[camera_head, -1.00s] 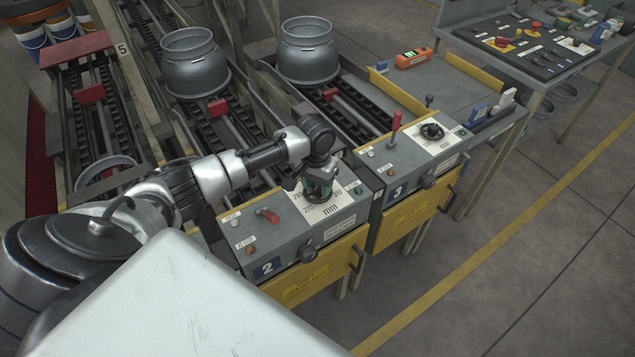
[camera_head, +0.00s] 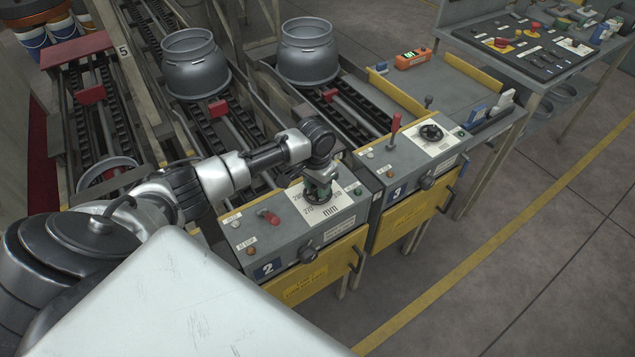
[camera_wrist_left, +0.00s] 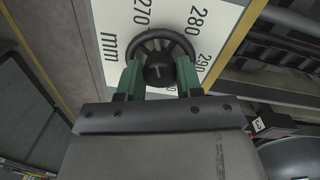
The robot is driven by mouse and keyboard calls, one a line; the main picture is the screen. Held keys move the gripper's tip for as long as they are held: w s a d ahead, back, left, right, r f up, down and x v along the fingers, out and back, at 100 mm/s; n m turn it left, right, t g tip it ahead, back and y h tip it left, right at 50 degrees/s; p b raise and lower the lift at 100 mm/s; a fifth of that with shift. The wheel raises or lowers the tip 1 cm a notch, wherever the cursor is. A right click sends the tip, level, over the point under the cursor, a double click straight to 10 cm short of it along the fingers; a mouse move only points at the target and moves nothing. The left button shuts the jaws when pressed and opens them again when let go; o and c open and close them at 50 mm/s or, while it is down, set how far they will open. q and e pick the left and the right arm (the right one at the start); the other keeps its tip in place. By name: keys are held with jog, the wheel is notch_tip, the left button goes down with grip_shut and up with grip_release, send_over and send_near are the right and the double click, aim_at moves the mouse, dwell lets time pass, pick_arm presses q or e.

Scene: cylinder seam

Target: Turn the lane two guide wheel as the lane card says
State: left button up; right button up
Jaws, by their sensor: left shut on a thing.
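The lane two guide wheel is a small dark handwheel (camera_wrist_left: 160,38) on a white scale plate (camera_wrist_left: 112,18) marked mm, with 270, 280 and 290 readable in the left wrist view. In the head view the plate (camera_head: 331,211) lies on top of the lane two console (camera_head: 290,238), which bears a blue 2 label (camera_head: 267,269). My left gripper (camera_head: 318,190) points down over the wheel and mostly hides it there. In the left wrist view its green fingers (camera_wrist_left: 160,80) are shut on the wheel, one on each side. I cannot make out a lane card.
A red lever (camera_head: 268,216) stands on the same console, left of the plate. The lane three console (camera_head: 410,165), with its own handwheel (camera_head: 431,132) and red lever (camera_head: 395,124), adjoins on the right. Grey cylinders (camera_head: 195,65) (camera_head: 308,52) stand on the lanes behind. The floor to the right is clear.

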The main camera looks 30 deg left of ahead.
pick_arm(q)
jog(key=m+p, duration=0.1)
jog(key=m, duration=0.1)
jog(key=shift+r+m, duration=0.15)
jog(key=shift+m, duration=0.25)
jog(key=m, duration=0.2)
jog(key=shift+m+p, duration=0.35)
jog(key=shift+m, duration=0.05)
jog(key=m, duration=0.5)
jog(key=shift+w, duration=0.1)
jog(key=m, duration=0.5)
jog(key=shift+m, duration=0.4)
jog(key=m, duration=0.4)
jog(key=shift+m+y, duration=0.3)
jog(key=shift+m, duration=0.1)
jog(key=o, duration=0.6)
jog(key=shift+o, duration=0.2)
